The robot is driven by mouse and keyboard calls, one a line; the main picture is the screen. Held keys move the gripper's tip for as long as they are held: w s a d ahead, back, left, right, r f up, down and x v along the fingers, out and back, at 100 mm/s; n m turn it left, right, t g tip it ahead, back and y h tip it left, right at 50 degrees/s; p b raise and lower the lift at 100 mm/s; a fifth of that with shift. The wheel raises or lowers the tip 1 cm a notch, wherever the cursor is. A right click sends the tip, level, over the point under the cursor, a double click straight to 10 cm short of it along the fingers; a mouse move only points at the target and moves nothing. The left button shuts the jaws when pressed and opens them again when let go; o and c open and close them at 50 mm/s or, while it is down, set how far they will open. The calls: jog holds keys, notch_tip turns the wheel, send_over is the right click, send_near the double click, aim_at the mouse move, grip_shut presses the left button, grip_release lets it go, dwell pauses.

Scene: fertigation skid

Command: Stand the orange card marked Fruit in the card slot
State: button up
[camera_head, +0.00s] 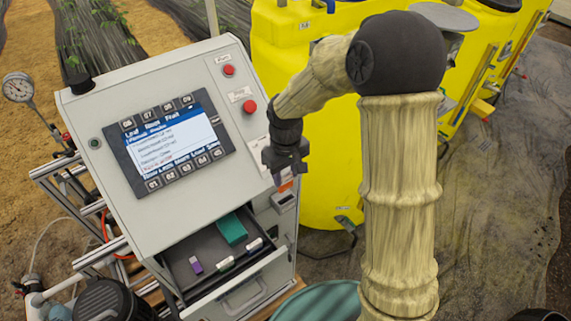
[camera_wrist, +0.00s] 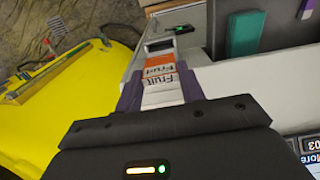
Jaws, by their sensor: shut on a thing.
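My gripper (camera_head: 287,168) is shut on the orange card (camera_head: 286,185), beside the right side of the grey control cabinet. In the wrist view, my gripper (camera_wrist: 161,93) has its two dark fingers on either side of the card (camera_wrist: 159,68). The card has an orange band, a white part and the word Fruit. The card slot (camera_head: 283,199) is a small grey housing on the cabinet's side, just below the card in the head view.
An open drawer (camera_head: 188,279) in the cabinet holds a teal block (camera_head: 231,229), a purple item (camera_head: 195,265) and other small items. The cabinet's screen (camera_head: 171,143) faces up on the sloped panel. A yellow tank (camera_head: 330,190) stands close to the right.

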aim_at(286, 192)
jog(key=shift+s, duration=0.15)
jog(key=shift+f, duration=0.15)
jog(key=shift+f+b, duration=3.25)
jog(key=shift+f, duration=0.65)
jog(key=o, duration=1.1)
jog(key=shift+o, duration=0.2)
